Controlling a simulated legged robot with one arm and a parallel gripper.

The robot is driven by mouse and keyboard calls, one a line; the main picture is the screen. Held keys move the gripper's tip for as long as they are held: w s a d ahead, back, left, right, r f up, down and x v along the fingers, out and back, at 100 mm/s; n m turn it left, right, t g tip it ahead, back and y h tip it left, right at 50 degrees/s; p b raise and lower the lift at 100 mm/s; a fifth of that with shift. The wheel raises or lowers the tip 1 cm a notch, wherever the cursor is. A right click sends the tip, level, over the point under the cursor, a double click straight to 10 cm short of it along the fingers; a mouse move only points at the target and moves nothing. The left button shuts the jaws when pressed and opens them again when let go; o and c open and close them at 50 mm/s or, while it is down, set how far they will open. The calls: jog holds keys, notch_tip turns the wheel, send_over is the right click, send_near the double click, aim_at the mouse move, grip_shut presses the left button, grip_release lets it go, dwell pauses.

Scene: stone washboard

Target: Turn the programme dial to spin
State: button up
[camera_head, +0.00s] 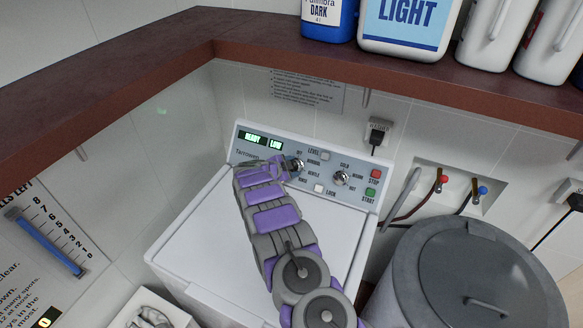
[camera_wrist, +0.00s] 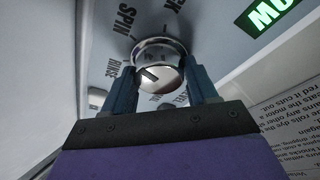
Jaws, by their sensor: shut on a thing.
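The programme dial (camera_head: 297,165) is a round silver knob at the left of the washer's control panel, partly hidden by my gripper (camera_head: 280,167). In the wrist view the dial (camera_wrist: 158,55) sits between the two blue fingers of my gripper (camera_wrist: 161,84), which is shut on it. The words SPIN (camera_wrist: 126,20) and RINSE (camera_wrist: 122,78) are printed on the panel to its left there. A dark mark on the knob's face lies at its lower left, on the RINSE side. I cannot tell its exact setting.
The washer's panel also has a second knob (camera_head: 341,178), a red STOP button (camera_head: 375,174) and a green START button (camera_head: 370,193). Green displays (camera_head: 252,137) read READY and LOW. A brown shelf (camera_head: 420,75) with bottles overhangs the panel. A lidded grey bin (camera_head: 405,262) stands right.

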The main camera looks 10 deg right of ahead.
jog(key=shift+a, duration=0.1)
jog(key=o, duration=1.1)
jog(key=shift+c, duration=0.2)
jog(key=v, duration=1.7)
jog(key=shift+a, duration=0.2)
